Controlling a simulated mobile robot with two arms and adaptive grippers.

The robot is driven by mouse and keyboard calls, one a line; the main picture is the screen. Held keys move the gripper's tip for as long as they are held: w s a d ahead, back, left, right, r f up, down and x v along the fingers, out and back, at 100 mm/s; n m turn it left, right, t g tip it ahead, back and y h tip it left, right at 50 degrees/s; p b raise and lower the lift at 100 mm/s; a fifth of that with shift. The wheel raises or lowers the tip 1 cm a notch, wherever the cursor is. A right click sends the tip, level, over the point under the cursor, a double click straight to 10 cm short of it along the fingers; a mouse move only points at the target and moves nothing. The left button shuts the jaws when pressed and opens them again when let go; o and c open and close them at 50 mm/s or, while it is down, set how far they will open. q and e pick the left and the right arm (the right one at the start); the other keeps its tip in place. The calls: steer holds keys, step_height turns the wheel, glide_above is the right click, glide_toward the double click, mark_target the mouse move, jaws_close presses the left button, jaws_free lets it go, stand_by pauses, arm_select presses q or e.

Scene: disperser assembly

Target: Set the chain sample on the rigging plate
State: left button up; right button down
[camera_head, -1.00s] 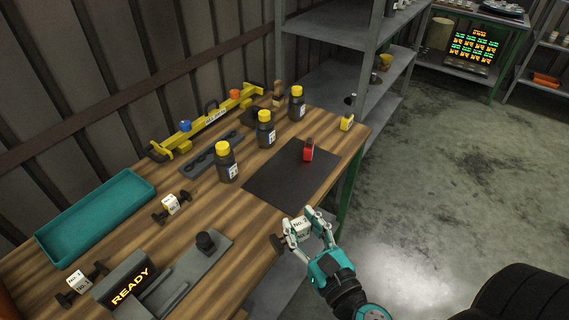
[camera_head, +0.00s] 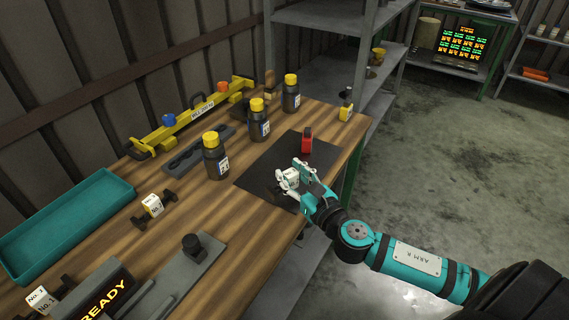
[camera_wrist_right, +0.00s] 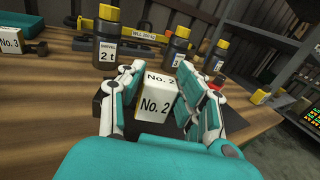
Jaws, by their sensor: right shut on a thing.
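The chain sample marked No. 2 (camera_wrist_right: 155,103) is a white block with dark ends. A slotted dark grey plate (camera_head: 185,157) lies behind the bottles. I cannot tell which of these is the rigging plate. My left gripper is not in view.
A red object (camera_head: 307,140) stands on the black sheet's back part. Bottles with yellow caps (camera_head: 216,158) stand left of it. Sample No. 3 (camera_head: 153,205), a teal tray (camera_head: 60,228), a yellow beam (camera_head: 185,122) and a READY display (camera_head: 100,300) are further left.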

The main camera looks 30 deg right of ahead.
steer(key=w, duration=0.2)
steer(key=w+d, duration=0.1)
steer(key=w, duration=0.2)
steer(key=w+d, duration=0.1)
steer(key=w, duration=0.1)
steer(key=shift+w+f, duration=0.3)
steer(key=shift+w, duration=0.35)
steer(key=shift+w+f, duration=0.1)
steer(key=shift+f, duration=0.15)
steer(key=shift+f+b, duration=0.5)
steer(key=shift+f, duration=1.1)
steer(key=shift+f, duration=0.1)
steer(key=c, duration=0.9)
jaws_free()
